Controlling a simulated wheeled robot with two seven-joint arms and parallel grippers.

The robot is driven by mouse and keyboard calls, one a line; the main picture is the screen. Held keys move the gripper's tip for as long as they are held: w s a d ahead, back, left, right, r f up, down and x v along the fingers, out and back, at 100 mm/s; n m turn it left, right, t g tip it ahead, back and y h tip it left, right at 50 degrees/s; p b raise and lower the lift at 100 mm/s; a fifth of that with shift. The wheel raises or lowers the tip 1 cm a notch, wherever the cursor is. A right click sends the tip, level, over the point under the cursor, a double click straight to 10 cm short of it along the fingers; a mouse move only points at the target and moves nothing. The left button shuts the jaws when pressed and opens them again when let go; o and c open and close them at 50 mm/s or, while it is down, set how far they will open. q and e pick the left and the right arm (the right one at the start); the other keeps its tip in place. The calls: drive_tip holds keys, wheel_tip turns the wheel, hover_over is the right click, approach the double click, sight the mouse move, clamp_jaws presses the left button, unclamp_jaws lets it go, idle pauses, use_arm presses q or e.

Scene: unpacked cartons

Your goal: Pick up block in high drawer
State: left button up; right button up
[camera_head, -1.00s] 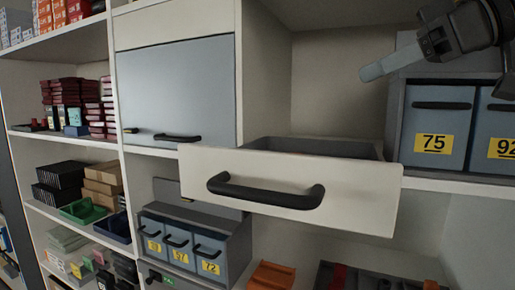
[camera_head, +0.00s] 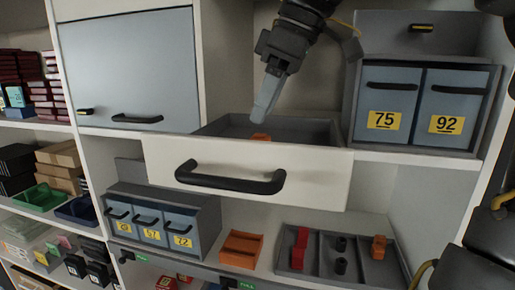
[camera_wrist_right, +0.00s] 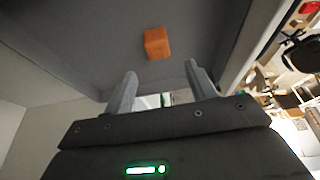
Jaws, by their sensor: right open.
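The high drawer (camera_head: 316,181) is pulled open, with a white front, a black handle and a grey inside. An orange block (camera_head: 261,137) lies in it, mostly hidden behind the front panel in the head view. In the right wrist view the whole block (camera_wrist_right: 157,43) shows on the grey drawer floor, beyond the fingertips. My right gripper (camera_head: 266,105) points down over the drawer, above the block and apart from it. In the wrist view its two grey fingers (camera_wrist_right: 162,82) are spread with nothing between them. My left gripper is not in view.
Blue bins 75 (camera_head: 386,92) and 92 (camera_head: 447,96) stand in a grey case right of the drawer. A closed blue-grey cabinet door (camera_head: 130,65) is at the left. Below are small numbered bins (camera_head: 150,222), an orange tray (camera_head: 241,249) and a grey divided tray (camera_head: 325,262).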

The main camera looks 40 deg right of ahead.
sight(254, 136)
drive_tip(key=shift+w+a+f, duration=0.1)
drive_tip(key=shift+a+f, duration=0.05)
drive_tip(key=shift+f, duration=0.65)
drive_tip(key=x, duration=0.4)
drive_tip(key=shift+w+f+p, duration=0.15)
drive_tip(key=shift+p, duration=0.25)
drive_tip(key=shift+w+f, duration=0.2)
drive_tip(key=shift+f, duration=0.2)
drive_tip(key=shift+s, duration=0.15)
drive_tip(key=shift+c, duration=0.3)
drive_tip(key=shift+c, duration=1.2)
drive_tip(key=c, duration=0.7)
